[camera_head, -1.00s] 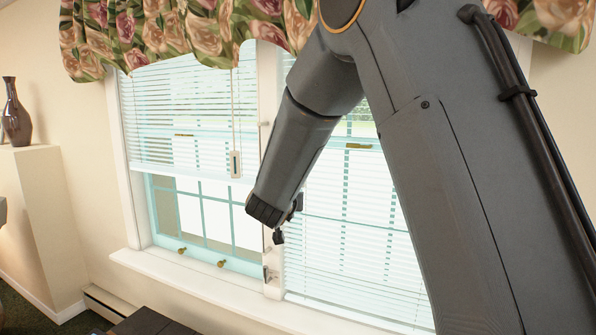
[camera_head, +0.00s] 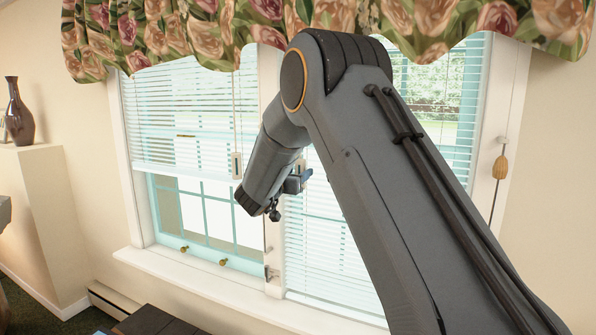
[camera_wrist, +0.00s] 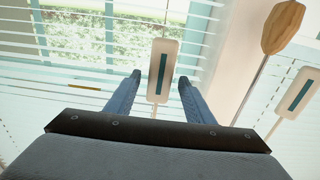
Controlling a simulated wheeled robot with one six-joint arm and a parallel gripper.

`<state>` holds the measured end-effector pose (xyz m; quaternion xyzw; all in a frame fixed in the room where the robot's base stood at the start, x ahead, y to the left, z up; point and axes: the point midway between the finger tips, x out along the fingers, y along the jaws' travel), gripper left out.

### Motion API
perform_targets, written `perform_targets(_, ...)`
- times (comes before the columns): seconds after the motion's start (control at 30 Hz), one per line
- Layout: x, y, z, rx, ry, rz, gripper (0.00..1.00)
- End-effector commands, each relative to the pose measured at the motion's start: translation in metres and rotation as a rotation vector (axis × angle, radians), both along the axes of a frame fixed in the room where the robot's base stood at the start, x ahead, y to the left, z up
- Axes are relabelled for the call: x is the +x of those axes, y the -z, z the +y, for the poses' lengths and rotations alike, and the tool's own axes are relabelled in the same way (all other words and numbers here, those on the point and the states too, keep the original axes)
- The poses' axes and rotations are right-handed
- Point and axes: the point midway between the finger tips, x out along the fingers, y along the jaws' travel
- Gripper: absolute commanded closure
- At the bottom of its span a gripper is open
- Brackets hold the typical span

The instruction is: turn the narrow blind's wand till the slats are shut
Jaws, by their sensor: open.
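The right blind (camera_head: 330,250) is partly hidden by my arm. In the wrist view, a white tag with a teal stripe (camera_wrist: 155,88) stands between my open gripper's fingers (camera_wrist: 160,77), apart from both as far as I can see. I cannot tell its depth or which blind it belongs to. In the head view my gripper (camera_head: 303,181) is small in front of the windows, its jaws partly hidden.
A second striped tag (camera_wrist: 293,92) and a wooden tassel (camera_wrist: 283,27) are right of my gripper in the wrist view. A wooden tassel (camera_head: 500,167) hangs at the right window's side. The sill (camera_head: 200,290) runs below; a floral valance (camera_head: 160,35) hangs above.

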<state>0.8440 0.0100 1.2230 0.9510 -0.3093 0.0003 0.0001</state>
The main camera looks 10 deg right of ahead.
Motion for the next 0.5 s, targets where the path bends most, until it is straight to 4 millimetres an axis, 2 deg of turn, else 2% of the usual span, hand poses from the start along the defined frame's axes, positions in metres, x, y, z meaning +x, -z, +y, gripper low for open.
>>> perform_targets(0.33,0.0039,0.0008,-0.003,0.001,0.0,0.001,0.52)
perform_targets(0.5,0.0037,0.0008,-0.0028,0.001,0.0,0.001,0.8)
